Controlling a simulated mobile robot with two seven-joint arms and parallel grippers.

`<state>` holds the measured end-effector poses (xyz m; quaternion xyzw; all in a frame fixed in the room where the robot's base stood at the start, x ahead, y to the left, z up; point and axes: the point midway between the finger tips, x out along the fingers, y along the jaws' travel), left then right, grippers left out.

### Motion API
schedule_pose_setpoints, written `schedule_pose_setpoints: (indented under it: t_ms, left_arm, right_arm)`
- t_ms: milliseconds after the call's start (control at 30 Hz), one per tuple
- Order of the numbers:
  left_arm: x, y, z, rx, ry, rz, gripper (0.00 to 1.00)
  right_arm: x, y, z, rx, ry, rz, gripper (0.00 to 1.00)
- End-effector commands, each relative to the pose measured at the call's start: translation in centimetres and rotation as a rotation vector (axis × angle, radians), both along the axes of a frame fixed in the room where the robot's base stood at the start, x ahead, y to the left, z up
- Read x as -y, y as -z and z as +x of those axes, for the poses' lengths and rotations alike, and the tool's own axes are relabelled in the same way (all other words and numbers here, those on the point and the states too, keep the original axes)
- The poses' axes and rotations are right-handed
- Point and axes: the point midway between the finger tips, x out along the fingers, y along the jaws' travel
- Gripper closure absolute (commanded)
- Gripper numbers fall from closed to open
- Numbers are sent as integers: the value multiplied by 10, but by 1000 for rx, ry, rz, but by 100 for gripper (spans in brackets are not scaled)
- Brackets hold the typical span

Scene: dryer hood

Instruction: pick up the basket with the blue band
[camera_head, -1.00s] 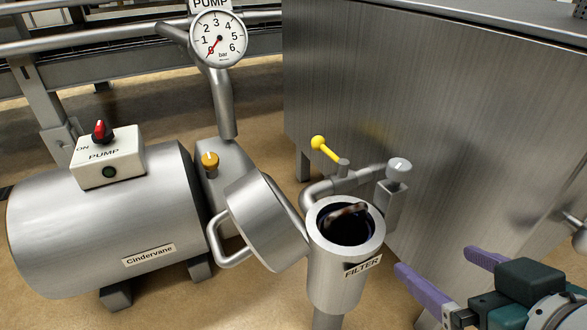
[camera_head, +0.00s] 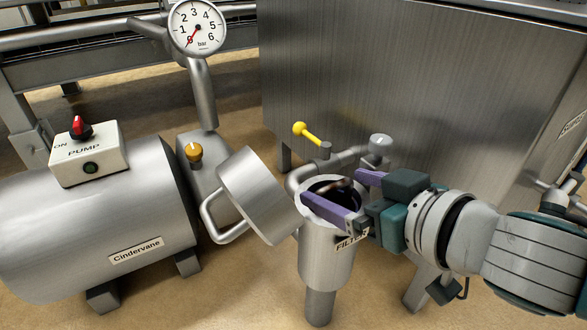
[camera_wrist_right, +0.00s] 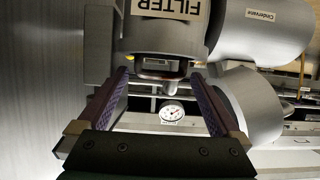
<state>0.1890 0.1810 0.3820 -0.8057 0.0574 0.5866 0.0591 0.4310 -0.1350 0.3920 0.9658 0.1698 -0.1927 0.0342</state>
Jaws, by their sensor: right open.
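The filter housing (camera_head: 325,262) stands upright with its round top open. In the head view a dark brownish handle-like piece (camera_head: 341,184) shows inside its mouth. I cannot see a blue band on it, and the rest of the inside is dark or hidden. My right gripper (camera_head: 331,185) is open, its two purple fingers spread over the mouth of the housing, one at the near side and one at the far side. In the wrist view the right gripper (camera_wrist_right: 158,75) has the housing ahead of it, with nothing clamped. My left gripper is not in view.
The filter's lid (camera_head: 262,195) hangs open at the left, with a loop handle. The pump (camera_head: 85,225) with its switch box (camera_head: 88,155) lies further left. A yellow-knobbed lever (camera_head: 305,132) and pipes stand behind. A large metal tank (camera_head: 400,80) fills the back right.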

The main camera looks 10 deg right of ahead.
Motion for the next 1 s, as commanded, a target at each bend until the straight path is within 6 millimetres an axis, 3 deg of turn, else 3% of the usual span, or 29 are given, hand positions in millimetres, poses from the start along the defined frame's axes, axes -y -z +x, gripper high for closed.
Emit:
schedule_pose_setpoints:
  t_ms: [100,433,1000]
  left_arm:
    - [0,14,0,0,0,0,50]
    - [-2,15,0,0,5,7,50]
    - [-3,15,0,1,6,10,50]
  right_arm:
    - [-5,9,13,3,-1,1,0]
    - [-7,8,18,0,0,1,0]
    - [-7,8,18,0,-1,1,63]
